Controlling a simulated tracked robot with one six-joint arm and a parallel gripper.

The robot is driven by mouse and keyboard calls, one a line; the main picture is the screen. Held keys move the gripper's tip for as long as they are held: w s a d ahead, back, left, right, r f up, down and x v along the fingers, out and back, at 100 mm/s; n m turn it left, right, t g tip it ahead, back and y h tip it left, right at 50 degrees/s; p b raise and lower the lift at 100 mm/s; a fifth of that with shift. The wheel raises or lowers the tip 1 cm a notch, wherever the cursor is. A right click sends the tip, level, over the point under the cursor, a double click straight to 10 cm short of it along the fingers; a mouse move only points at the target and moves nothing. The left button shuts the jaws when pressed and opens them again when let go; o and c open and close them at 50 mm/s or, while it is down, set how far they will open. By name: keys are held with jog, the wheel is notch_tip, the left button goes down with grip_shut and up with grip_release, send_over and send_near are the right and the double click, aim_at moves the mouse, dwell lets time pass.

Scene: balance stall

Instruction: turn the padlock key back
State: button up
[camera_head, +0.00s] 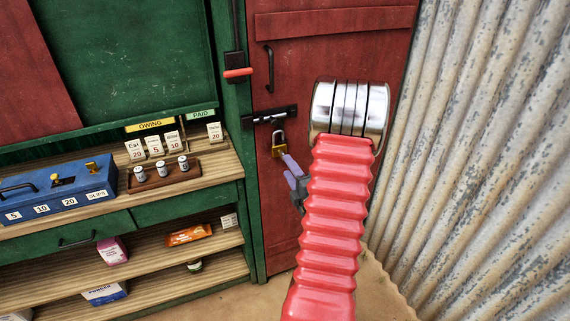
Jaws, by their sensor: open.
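A brass padlock (279,149) hangs from the black bolt (269,118) on the red door, in the middle of the head view. My gripper (289,168) is just below and right of the padlock, with its purple-grey fingers pointing up and left toward it. The gripper is open. The fingertips are close to the lock's lower right corner, and I cannot tell whether they touch it. The key cannot be made out; the fingers may hide it. My red ribbed arm covers part of the door to the right.
The green stall on the left has a shelf with a blue box (66,190), a wooden block with several weights (163,176) and labelled cards (154,144). A red-handled lever (238,72) hangs above the bolt. A corrugated metal wall (480,170) stands close on the right.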

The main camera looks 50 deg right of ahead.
jog(key=v, duration=0.8)
jog(key=shift+a, duration=0.1)
dwell(0.4)
